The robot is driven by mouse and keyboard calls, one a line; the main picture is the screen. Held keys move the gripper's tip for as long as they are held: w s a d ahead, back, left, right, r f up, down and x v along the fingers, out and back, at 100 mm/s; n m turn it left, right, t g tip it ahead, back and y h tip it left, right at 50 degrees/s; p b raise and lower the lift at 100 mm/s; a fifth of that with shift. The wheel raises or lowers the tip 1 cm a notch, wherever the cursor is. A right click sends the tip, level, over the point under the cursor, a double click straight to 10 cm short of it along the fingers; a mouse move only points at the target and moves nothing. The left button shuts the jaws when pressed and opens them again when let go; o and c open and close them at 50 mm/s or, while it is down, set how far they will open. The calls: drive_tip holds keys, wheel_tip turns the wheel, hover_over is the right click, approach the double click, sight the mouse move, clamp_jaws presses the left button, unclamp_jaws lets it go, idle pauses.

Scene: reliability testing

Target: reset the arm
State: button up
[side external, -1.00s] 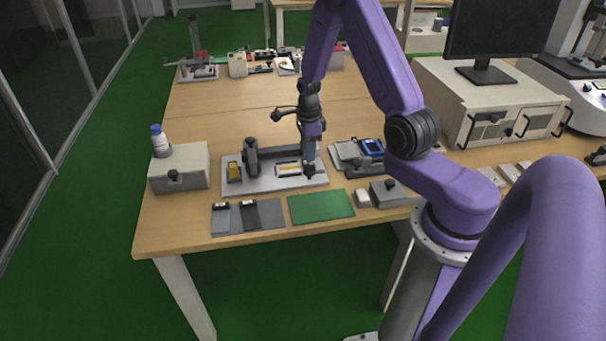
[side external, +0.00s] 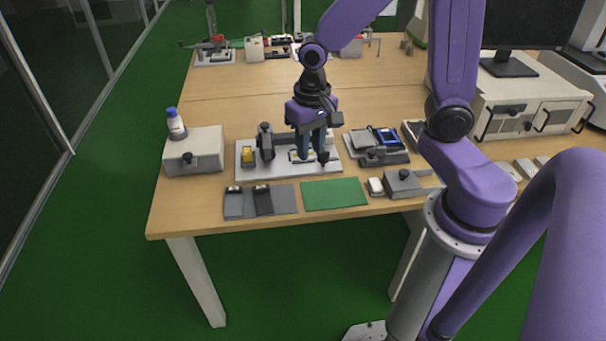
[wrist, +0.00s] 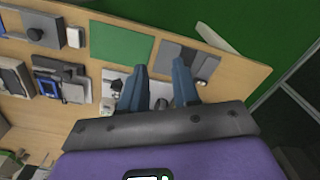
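My arm reaches over the wooden table (side external: 225,100) with its elbow bent. My gripper (side external: 312,157) points down over the right part of a grey fixture plate (side external: 262,173). In the wrist view its two blue fingers (wrist: 160,67) stand apart with nothing seen held between them. The plate carries a dark upright clamp (side external: 265,142) and a yellow block (side external: 247,156), both left of the gripper. The fingers partly hide a pale piece on the plate. I cannot tell whether the fingertips touch the plate.
A green mat (side external: 334,193) and grey pads (side external: 283,199) lie in front of the plate. A grey box (side external: 195,155) with a white bottle (side external: 175,121) stands left. A blue device (side external: 387,138) lies right. A large cabinet (side external: 520,105) with a monitor stands farther right. The table behind the plate is mostly clear.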

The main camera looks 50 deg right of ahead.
drive_tip(key=s+r+n, duration=0.2)
drive_tip(key=s+n, duration=0.6)
drive_tip(key=s+a+r+n, duration=0.1)
drive_tip(key=s+r+n, duration=0.2)
drive_tip(key=s+n, duration=0.5)
drive_tip(key=shift+s+a+r, duration=0.15)
drive_tip(key=shift+s+a, duration=0.1)
drive_tip(key=shift+s, duration=0.25)
